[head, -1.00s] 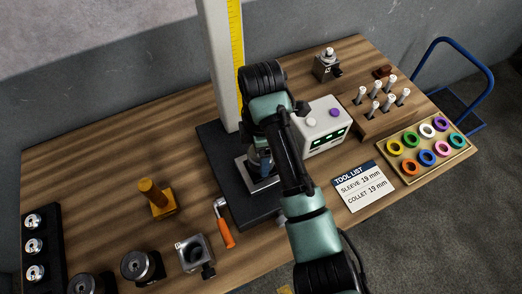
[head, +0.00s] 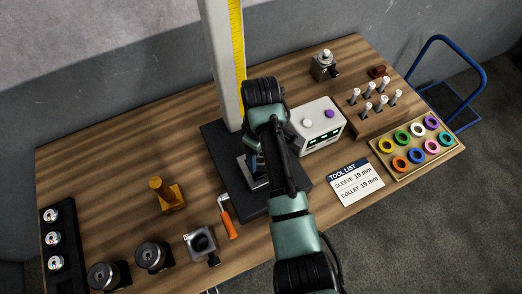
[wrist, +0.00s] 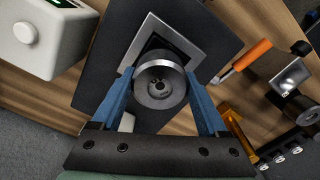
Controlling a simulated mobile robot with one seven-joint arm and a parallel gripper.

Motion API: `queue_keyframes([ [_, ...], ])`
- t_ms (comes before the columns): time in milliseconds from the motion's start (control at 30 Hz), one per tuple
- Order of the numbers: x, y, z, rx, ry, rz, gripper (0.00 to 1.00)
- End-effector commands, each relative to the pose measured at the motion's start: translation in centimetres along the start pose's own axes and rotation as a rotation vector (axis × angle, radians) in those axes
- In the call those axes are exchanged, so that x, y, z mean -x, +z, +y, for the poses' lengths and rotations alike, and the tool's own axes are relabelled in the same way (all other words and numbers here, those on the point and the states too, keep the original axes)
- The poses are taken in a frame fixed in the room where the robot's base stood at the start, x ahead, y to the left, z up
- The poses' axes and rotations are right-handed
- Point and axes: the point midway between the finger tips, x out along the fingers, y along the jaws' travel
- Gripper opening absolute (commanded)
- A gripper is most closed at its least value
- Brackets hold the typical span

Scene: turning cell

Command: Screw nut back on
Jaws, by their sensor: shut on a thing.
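A round dark-grey metal nut (wrist: 160,84) with a small hole in its middle sits between the blue fingers of my gripper (wrist: 159,80) in the wrist view. The fingers are shut on it from both sides. Below it is a square light-metal fixture (wrist: 150,30) on a black base plate (wrist: 105,62). Whether the nut touches what is under it is hidden. In the head view my arm covers the nut, and my gripper (head: 257,165) shows only partly, low over the fixture (head: 256,181).
A tall column (head: 222,60) with a yellow scale and a white box (head: 318,125) with buttons stand close by. An orange-handled tool (head: 229,225) lies left of the base plate (head: 222,165). A tool list card (head: 355,182) and a ring tray (head: 400,172) are right.

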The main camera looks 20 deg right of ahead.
Motion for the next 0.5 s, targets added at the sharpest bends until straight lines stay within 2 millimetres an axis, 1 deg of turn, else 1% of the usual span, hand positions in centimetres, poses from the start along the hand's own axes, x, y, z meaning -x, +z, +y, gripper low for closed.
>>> queue_keyframes([
  [33, 0.45, 0.01, -0.17, -0.062, -0.005, -0.002, 0.12],
  [300, 0.40, 0.00, -0.14, -0.467, -0.003, -0.003, 0.12],
  [367, 0.08, 0.02, -0.06, -0.485, -0.002, -0.002, 0.12],
  [433, 0.19, 0.00, -0.07, -0.511, -0.002, -0.002, 0.12],
  [500, 0.34, 0.00, -0.10, -0.579, -0.002, -0.002, 0.12],
])
